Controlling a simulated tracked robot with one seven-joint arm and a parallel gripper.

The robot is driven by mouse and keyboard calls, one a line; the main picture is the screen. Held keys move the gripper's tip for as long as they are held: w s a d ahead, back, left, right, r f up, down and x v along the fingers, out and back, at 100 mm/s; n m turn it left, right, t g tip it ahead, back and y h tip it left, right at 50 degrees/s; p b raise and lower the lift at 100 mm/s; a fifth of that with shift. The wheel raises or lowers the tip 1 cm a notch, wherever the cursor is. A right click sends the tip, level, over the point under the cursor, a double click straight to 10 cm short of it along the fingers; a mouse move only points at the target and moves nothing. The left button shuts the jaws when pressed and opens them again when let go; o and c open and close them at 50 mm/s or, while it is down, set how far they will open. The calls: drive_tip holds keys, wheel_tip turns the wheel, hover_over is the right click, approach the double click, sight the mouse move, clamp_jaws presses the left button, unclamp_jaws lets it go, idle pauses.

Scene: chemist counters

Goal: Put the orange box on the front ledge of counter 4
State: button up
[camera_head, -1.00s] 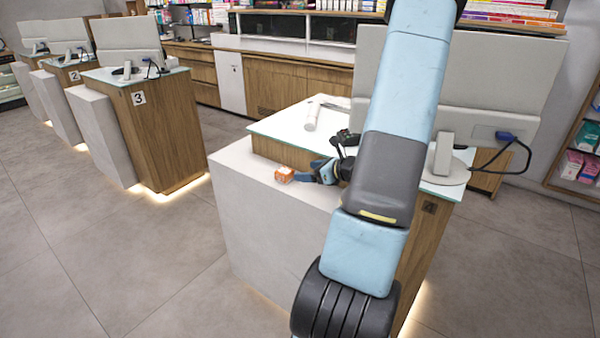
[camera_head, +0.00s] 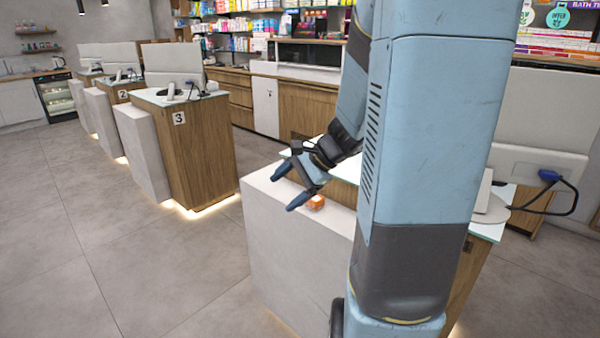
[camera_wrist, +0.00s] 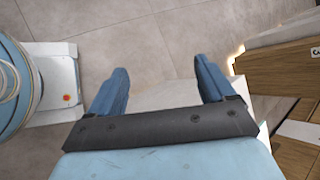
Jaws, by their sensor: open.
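The small orange box (camera_head: 316,202) rests on the pale front ledge (camera_head: 335,222) of counter 4, seen in the head view. My gripper (camera_head: 284,190) is open and empty, with its two blue fingers spread to the left of the box and apparently above the ledge. My arm hides much of the counter's right part. In the wrist view my gripper (camera_wrist: 160,70) is also open with nothing between the fingertips, and a pale surface, apparently the ledge, shows below them. The box is not visible in that view.
Counter 3 (camera_head: 190,145) stands to the left with clear floor (camera_head: 170,260) between it and counter 4. A monitor (camera_head: 540,120) with a cable stands on counter 4 at the right. Stocked shelves and a long back counter (camera_head: 300,105) line the rear.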

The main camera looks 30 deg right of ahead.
drive_tip(key=s+a+r+n+h, duration=0.2)
drive_tip(key=s+r+n+h, duration=0.1)
drive_tip(key=s+r+n, duration=0.3)
drive_tip(key=s+a+r+n+h, duration=0.2)
drive_tip(key=s+r+n+h, duration=0.2)
drive_tip(key=s+n, duration=0.5)
drive_tip(key=shift+s+a+r+t, duration=0.15)
drive_tip(key=shift+a+r+t, duration=0.2)
drive_tip(key=shift+r, duration=0.95)
drive_tip(key=shift+d, duration=0.1)
